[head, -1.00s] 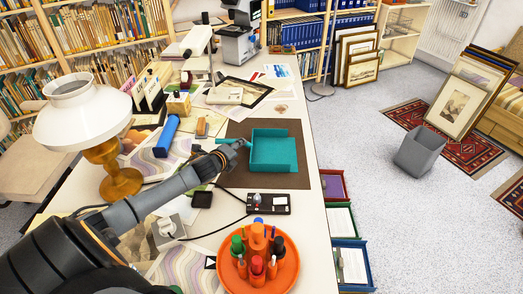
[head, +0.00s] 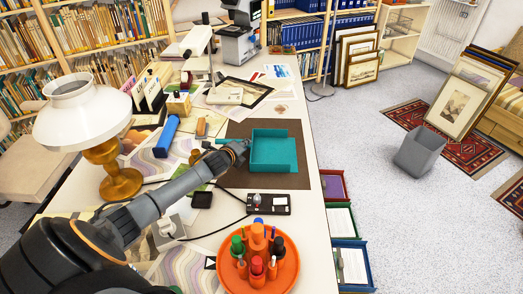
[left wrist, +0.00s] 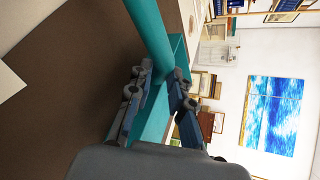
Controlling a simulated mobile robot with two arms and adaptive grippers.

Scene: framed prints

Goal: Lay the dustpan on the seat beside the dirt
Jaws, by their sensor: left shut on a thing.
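The teal dustpan (head: 274,152) lies on a brown mat (head: 235,178) on the long white table in the head view. My left gripper (head: 238,149) is at the dustpan's left side, where its handle is, and is shut on it. In the left wrist view the teal dustpan (left wrist: 151,35) runs between the two fingers of my left gripper (left wrist: 158,85). A pale beige seat (head: 42,170) shows at the far left, partly behind the lamp. I cannot make out any dirt on it. My right gripper is not in view.
An orange pen holder (head: 258,262) and a black switch box (head: 268,204) stand near the mat. A white-shaded lamp (head: 82,112) stands between my arm and the seat. A blue roll (head: 166,136) and papers crowd the table's left part. Open drawers (head: 348,262) jut out on the right.

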